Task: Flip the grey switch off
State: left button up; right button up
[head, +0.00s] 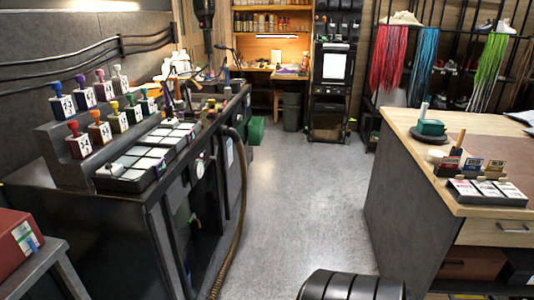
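One at the far end of the upper row has a pale grey-white knob (117,70); I cannot tell whether this is the grey switch. Others have blue, purple, pink, red, orange, yellow and green knobs. In front of them lie black units with white rectangular panels (132,169). No off or on position can be read at this size.
The dark bench (90,235) fills the left side, with a hose (240,190) hanging along its front. A wood-topped counter (405,118) stands at right with small tools and cards. A red box (14,240) sits at lower left.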

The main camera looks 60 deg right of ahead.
aim_at(214, 158)
jog(key=z, duration=1.7)
jog(key=i+l, duration=0.3)
jog(key=i, duration=0.2)
jog(key=i+l, duration=0.3)
jog(key=i, duration=0.2)
jog(key=i+l, duration=0.3)
jog(key=i, duration=0.2)
jog(key=i+l, duration=0.3)
jog(key=i, duration=0.2)
jog(key=i+l, duration=0.35)
jog(key=i, duration=0.15)
jog(key=i+l, duration=0.3)
jog(key=i, duration=0.2)
